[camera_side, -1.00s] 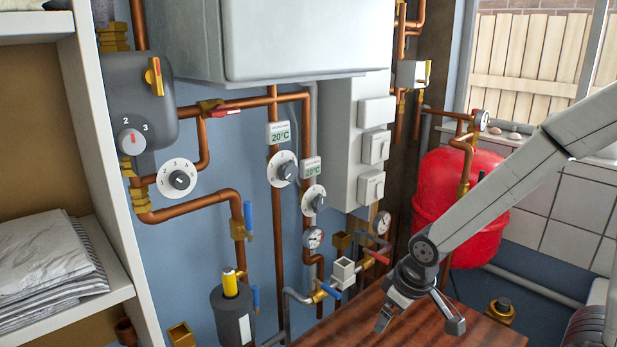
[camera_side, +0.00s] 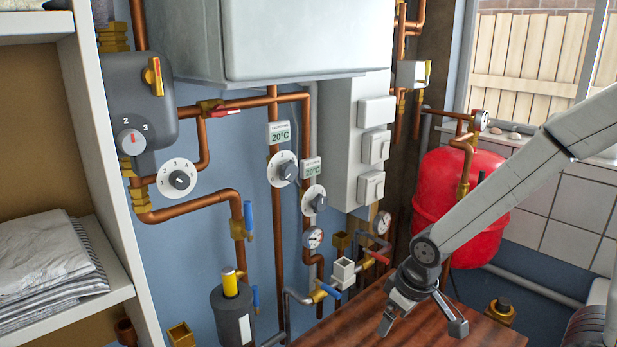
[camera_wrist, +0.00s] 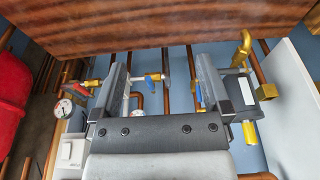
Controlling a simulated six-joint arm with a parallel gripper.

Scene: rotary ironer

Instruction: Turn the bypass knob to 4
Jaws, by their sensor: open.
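Several dials are on the blue wall, and I cannot read which is the bypass knob. A white numbered dial with a dark knob (camera_side: 179,180) sits at the left among copper pipes. Two similar dials, an upper one (camera_side: 287,170) and a lower one (camera_side: 317,203), sit to its right below small 20°C displays.
A wooden top (camera_side: 470,328) lies below my gripper. A red tank (camera_side: 440,190) stands behind my arm. Copper pipes, valves and gauges crowd the wall. A white shelf (camera_side: 110,200) with folded cloth stands at far left.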

